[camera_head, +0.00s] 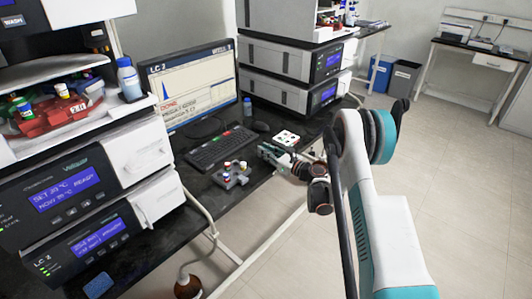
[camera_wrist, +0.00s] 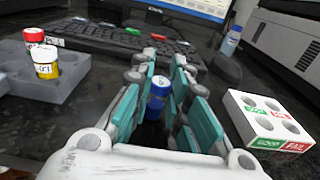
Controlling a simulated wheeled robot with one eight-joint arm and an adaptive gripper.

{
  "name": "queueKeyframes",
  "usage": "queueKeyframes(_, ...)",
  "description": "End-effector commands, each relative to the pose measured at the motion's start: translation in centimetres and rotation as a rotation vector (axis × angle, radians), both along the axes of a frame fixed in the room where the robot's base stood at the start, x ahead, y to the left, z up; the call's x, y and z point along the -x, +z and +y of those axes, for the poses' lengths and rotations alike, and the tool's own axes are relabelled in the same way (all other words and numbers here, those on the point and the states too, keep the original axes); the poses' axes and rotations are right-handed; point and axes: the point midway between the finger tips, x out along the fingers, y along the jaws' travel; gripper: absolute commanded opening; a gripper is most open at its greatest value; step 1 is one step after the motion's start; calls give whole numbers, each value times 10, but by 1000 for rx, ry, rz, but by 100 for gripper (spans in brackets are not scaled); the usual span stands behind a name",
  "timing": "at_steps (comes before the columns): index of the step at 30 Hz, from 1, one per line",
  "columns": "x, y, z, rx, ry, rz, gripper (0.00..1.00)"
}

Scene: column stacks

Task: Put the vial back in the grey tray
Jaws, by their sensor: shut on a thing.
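In the head view my gripper (camera_head: 268,153) is over the dark bench, right of the grey tray (camera_head: 229,182), and the held vial cannot be made out. In the wrist view the grey tray (camera_wrist: 62,88) is at the left, apart from the gripper.
A white block with holes and GOOD/FAIL labels (camera_wrist: 268,122) lies right of my gripper. A keyboard (camera_head: 215,150), mouse (camera_head: 261,127), monitor (camera_head: 190,85) and small blue-capped bottle (camera_wrist: 231,41) are behind. Instrument stacks flank the bench. The bench's front edge is close to my arm.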

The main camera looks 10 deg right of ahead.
Motion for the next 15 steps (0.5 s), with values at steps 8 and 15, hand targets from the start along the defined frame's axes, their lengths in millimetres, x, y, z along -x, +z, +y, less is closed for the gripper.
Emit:
queueKeyframes(8, 0, -2, 0, 0, 0, 0, 35)
queueKeyframes(15, 0, -1, 0, 0, 0, 0, 35)
